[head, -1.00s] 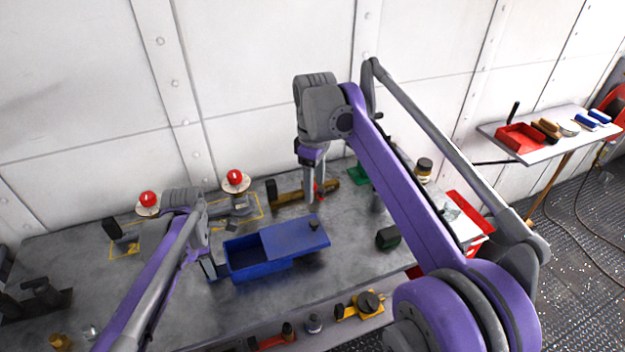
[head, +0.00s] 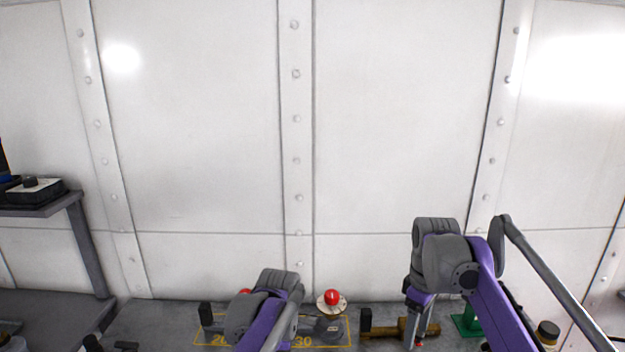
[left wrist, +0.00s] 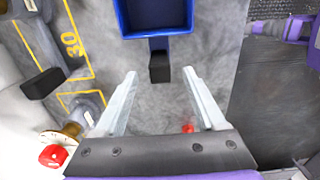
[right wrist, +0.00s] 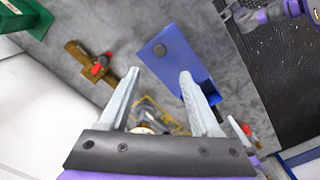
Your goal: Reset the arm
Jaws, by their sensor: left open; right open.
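My right gripper (right wrist: 158,80) is open and empty. In the right wrist view it hangs over the grey bench, with a blue lidded box (right wrist: 170,50) beyond its fingertips. In the head view the right arm (head: 450,262) is at the lower right, its gripper (head: 418,320) pointing down near a brass fitting (head: 393,327). My left gripper (left wrist: 160,75) is open and empty in the left wrist view. The blue box (left wrist: 155,32) and its black handle (left wrist: 160,66) lie just beyond its tips. In the head view the left arm (head: 265,310) hides its own fingers.
A red-knobbed valve (head: 331,298) stands on the bench by the yellow markings. A grey shelf (head: 40,205) with a black device is at far left. The white riveted wall rises close behind.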

